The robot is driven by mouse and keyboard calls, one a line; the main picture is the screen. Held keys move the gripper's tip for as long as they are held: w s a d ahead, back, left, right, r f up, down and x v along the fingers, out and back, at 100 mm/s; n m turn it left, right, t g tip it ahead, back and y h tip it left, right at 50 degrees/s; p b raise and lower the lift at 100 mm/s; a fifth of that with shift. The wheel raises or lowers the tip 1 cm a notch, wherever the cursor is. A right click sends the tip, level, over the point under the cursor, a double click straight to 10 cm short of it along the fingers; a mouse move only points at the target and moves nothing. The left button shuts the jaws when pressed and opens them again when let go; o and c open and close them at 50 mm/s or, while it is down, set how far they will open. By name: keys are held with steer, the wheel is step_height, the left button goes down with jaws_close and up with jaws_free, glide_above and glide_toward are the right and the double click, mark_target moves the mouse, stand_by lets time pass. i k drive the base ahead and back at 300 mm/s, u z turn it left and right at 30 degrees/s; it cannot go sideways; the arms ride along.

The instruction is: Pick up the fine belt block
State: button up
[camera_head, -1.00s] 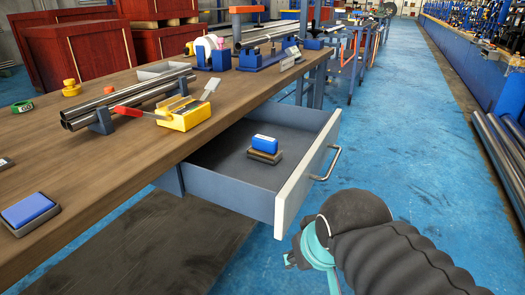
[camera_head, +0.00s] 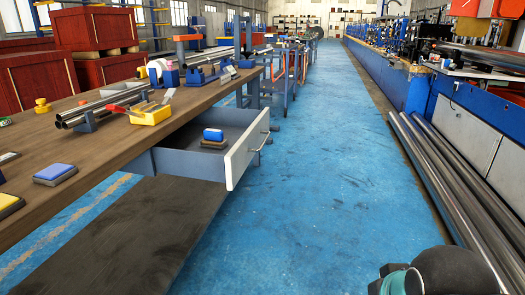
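Several blocks with coloured tops on grey-brown bases are in view, and I cannot tell by sight which is the fine belt block. One blue-topped block (camera_head: 213,137) lies inside the open drawer (camera_head: 238,162). Another blue-topped block (camera_head: 54,174) lies flat on the wooden workbench (camera_head: 110,160) near its front edge. A yellow-topped block (camera_head: 8,205) is cut off by the left picture edge. Only a dark and teal part of my arm shows at the bottom right, far from the blocks. My gripper's fingers are out of view.
The bench also holds metal tubes (camera_head: 95,110), a yellow box (camera_head: 151,115) with tools and a yellow knob (camera_head: 42,105). The drawer juts into the aisle. The blue floor (camera_head: 310,190) is clear. Long pipes (camera_head: 455,190) lie along the right.

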mark_target(212, 139)
steer(key=u, duration=0.5)
steer(key=i, duration=0.4)
steer(key=u, duration=0.3)
